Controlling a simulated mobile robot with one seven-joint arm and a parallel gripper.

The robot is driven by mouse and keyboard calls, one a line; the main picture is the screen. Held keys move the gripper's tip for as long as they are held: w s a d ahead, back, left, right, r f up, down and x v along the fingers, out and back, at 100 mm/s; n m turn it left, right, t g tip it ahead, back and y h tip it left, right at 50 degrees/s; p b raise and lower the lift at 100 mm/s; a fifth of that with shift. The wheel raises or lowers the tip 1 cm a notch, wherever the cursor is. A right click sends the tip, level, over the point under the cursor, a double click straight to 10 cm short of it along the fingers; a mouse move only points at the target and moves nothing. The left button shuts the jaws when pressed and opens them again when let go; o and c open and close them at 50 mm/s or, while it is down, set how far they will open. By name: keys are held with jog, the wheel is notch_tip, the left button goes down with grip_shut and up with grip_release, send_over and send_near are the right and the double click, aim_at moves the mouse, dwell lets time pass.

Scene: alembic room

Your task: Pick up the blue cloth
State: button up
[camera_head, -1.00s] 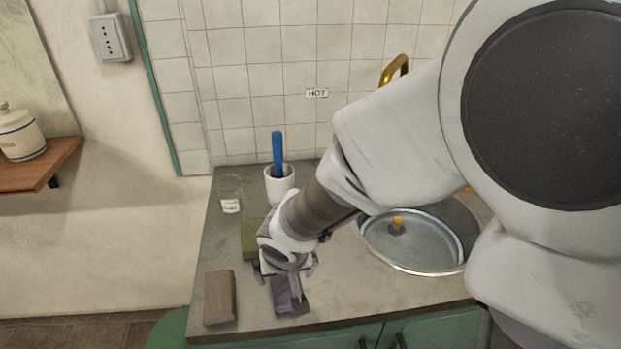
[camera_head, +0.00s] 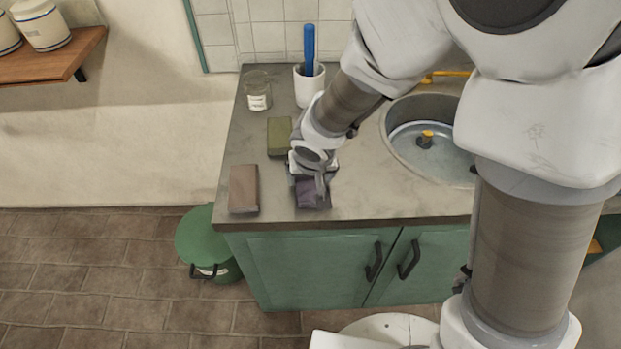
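A dark bluish-purple folded piece (camera_head: 309,198) lies near the front edge of the grey counter; it is the only thing near blue cloth in view. My gripper (camera_head: 314,180) points down right over it and hides its back part. The fingers are small and overlap the piece, so I cannot tell whether they are open or shut, or whether they touch it.
A brown block (camera_head: 243,189) lies left of the purple piece, and a green one (camera_head: 279,136) behind it. Behind stand a glass jar (camera_head: 257,91) and a white cup (camera_head: 309,84) with a blue-handled tool (camera_head: 309,48). A round sink (camera_head: 421,157) is at right.

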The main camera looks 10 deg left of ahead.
aim_at(313, 181)
jog(key=c, duration=0.3)
jog(key=shift+c, duration=0.2)
jog(key=shift+r, duration=0.1)
jog(key=shift+r, duration=0.3)
jog(key=r+p, duration=0.1)
jog(key=r, duration=0.2)
jog(key=r+p, duration=0.1)
jog(key=shift+d+r+p, duration=0.15)
jog(key=shift+d+p, duration=0.1)
jog(key=shift+p, duration=0.1)
jog(key=d+r+p, duration=0.6)
jog(key=d, duration=0.5)
jog(key=shift+s+p, duration=0.3)
jog(key=shift+d+f, duration=0.1)
